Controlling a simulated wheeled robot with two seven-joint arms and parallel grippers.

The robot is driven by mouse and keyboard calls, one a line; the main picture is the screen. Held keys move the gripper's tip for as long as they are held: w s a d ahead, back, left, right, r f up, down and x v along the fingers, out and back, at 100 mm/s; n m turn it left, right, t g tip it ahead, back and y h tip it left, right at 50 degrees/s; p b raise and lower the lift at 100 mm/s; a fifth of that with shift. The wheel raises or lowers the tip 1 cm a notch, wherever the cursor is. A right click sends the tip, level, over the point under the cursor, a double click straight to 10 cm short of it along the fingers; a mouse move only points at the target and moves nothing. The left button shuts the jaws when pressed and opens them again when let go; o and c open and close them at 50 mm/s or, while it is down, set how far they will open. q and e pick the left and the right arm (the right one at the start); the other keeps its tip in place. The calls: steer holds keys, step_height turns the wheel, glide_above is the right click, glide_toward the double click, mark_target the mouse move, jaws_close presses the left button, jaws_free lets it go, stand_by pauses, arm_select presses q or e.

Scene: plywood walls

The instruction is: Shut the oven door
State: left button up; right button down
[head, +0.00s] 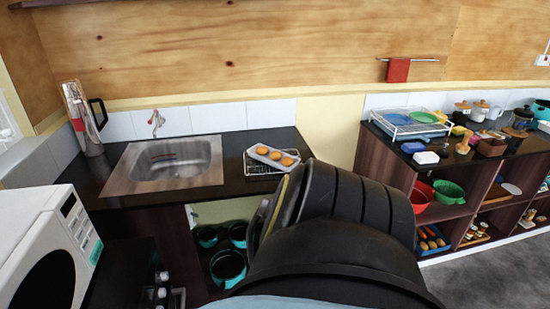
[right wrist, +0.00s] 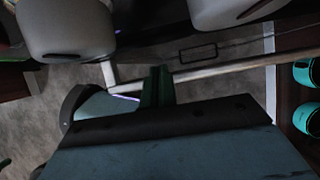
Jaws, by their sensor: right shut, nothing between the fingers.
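The oven is only partly in view. Its dark top (head: 122,272) and some knobs (head: 160,278) show beside the microwave at the lower left of the head view. The oven door's face is hidden below the frame, so I cannot tell how far it stands open. In the right wrist view a pale metal bar (right wrist: 235,65), which looks like a door handle, runs across to the right edge. My right gripper (right wrist: 157,73) is shut and empty, its fingertips close to this bar; I cannot tell whether they touch. My left gripper is out of view.
A white microwave (head: 40,245) stands at the left. A sink (head: 172,165) and a tray of round buns (head: 272,156) are on the counter. Teal pots (head: 228,265) sit on a shelf underneath. My black arm blocks the centre. Grey floor (head: 495,278) is clear at the right.

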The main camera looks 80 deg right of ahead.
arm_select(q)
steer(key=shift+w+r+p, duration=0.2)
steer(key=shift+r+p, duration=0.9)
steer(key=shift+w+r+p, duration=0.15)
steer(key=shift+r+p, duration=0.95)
arm_select(e)
steer(key=v, duration=1.3)
steer(key=shift+r, duration=0.15)
steer(key=shift+s, duration=0.1)
